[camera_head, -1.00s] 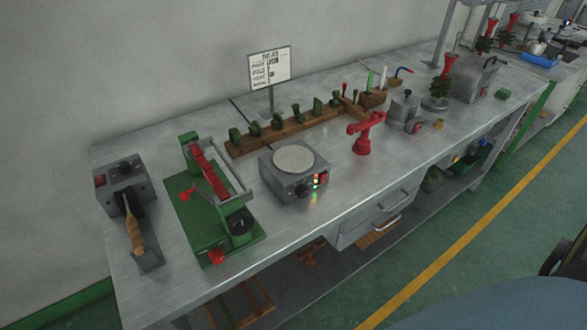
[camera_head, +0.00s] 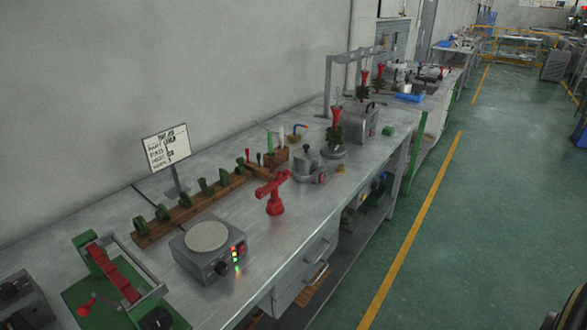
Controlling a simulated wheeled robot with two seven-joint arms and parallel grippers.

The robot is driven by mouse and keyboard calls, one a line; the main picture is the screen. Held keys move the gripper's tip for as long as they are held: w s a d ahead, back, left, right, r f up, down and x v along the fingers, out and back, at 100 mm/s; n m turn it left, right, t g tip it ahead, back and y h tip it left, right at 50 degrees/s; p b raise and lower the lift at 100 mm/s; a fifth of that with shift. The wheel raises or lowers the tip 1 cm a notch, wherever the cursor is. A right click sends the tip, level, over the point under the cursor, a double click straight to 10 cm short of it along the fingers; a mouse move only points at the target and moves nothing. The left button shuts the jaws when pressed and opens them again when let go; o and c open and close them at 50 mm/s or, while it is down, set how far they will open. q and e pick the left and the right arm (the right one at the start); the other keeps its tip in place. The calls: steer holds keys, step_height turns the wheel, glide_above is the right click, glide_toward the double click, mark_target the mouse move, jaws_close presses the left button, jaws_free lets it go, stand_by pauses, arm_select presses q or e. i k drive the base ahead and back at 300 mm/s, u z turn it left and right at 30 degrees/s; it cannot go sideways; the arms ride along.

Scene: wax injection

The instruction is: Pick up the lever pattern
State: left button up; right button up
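Several small dark green patterns stand in a row on a long wooden rack (camera_head: 160,230) on the metal bench, left of the middle in the head view. They are too small for me to tell which one is the lever pattern; one of them (camera_head: 204,187) stands near the middle of the row. A white sign (camera_head: 166,147) with black writing stands behind the rack, its text hard to read. Neither of my grippers is in view.
A grey hot plate (camera_head: 207,238) with lit lights stands in front of the rack. A red stand (camera_head: 272,194) is to its right, a green-based clamp device (camera_head: 118,276) to its left. A grey pot (camera_head: 308,165) stands farther back. The green floor (camera_head: 480,220) on the right is open.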

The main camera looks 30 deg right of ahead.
mark_target(240, 170)
steer(key=z, duration=2.3)
steer(key=i, duration=3)
steer(key=u, duration=2.5)
steer(key=i, duration=0.15)
steer(key=z, duration=0.1)
